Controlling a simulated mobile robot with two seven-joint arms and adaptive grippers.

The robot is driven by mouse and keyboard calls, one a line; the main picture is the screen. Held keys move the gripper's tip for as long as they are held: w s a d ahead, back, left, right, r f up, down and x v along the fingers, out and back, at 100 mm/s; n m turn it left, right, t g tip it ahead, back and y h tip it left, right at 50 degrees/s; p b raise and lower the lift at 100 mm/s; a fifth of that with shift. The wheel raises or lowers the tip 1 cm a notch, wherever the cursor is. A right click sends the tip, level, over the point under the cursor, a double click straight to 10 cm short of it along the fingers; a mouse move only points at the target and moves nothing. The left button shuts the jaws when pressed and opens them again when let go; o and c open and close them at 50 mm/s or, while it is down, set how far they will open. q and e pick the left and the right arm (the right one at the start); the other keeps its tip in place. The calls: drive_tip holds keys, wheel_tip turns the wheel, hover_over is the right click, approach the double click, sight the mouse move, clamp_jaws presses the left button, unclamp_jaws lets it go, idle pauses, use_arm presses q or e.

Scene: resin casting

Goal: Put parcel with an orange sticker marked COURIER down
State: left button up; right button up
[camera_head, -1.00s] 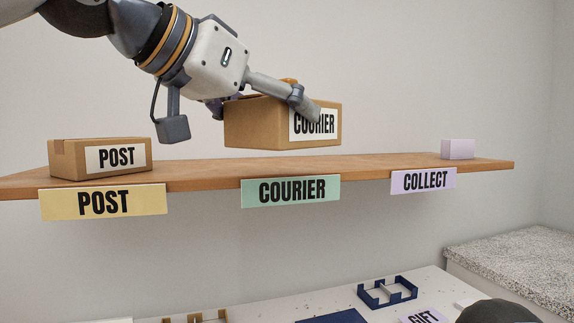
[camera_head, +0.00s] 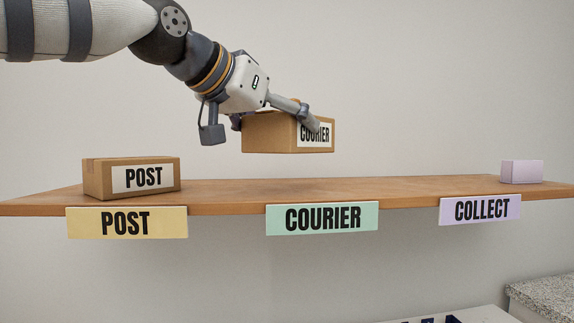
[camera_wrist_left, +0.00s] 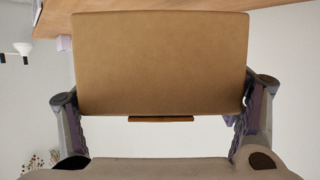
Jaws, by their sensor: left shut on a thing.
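The brown cardboard parcel (camera_head: 268,134) has a white label reading COURIER on its front right side. It also fills much of the left wrist view (camera_wrist_left: 160,60). My left gripper (camera_head: 275,118) is shut on the parcel, one finger on each side, and one finger covers part of the label. The parcel hangs in the air above the shelf (camera_head: 230,192), with a clear gap beneath it. It is above and slightly left of the green COURIER sign (camera_head: 322,217). An orange sticker cannot be made out clearly. My right gripper is not in view.
A POST parcel (camera_head: 132,178) stands on the shelf's left part, above a yellow POST sign (camera_head: 127,222). A small lilac box (camera_head: 521,172) stands at the right, above the COLLECT sign (camera_head: 480,209). The shelf between them is clear.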

sight(259, 148)
use_arm(q)
drive_tip(key=w+f, duration=0.2)
drive_tip(key=f, duration=0.3)
drive_tip(key=shift+w+d+f, duration=0.2)
drive_tip(key=shift+w+d, duration=0.15)
drive_tip(key=shift+w, duration=0.05)
drive_tip(key=shift+f, duration=0.4)
drive_tip(key=shift+f, duration=0.15)
drive_tip(key=o, duration=1.3)
drive_tip(key=shift+o, duration=0.2)
drive_tip(key=shift+f, duration=0.1)
drive_tip(key=shift+r, duration=0.2)
drive_tip(key=v, duration=1.2)
drive_tip(key=shift+a+f, duration=0.15)
drive_tip(key=shift+f, duration=0.05)
